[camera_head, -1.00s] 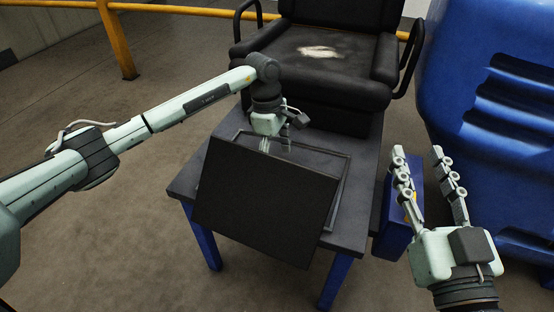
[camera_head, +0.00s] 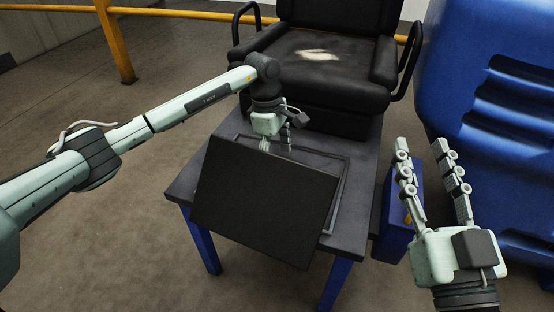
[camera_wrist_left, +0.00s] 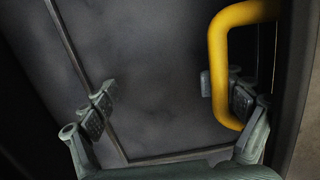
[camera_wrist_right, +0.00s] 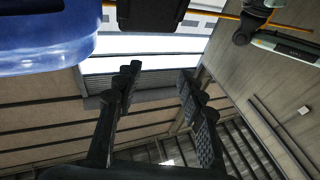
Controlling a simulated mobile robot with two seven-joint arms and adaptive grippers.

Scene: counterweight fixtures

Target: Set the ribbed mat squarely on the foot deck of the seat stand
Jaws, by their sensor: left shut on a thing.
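The ribbed mat (camera_head: 264,205) is a flat dark panel, tilted over the foot deck (camera_head: 350,210) of the seat stand. Its near edge hangs past the deck's front. A thin rectangular frame (camera_head: 343,170) on the deck is partly hidden under it. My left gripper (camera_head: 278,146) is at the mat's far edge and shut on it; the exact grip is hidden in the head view. In the left wrist view a yellow handle (camera_wrist_left: 218,60) lies by one finger. My right gripper (camera_head: 423,146) is open and empty, right of the deck.
The black seat (camera_head: 325,75) with armrests stands behind the deck. A blue box (camera_head: 400,225) is beside the deck, under my right fingers. A large blue body (camera_head: 455,60) fills the right side. A yellow rail (camera_head: 180,11) runs behind; open floor lies left.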

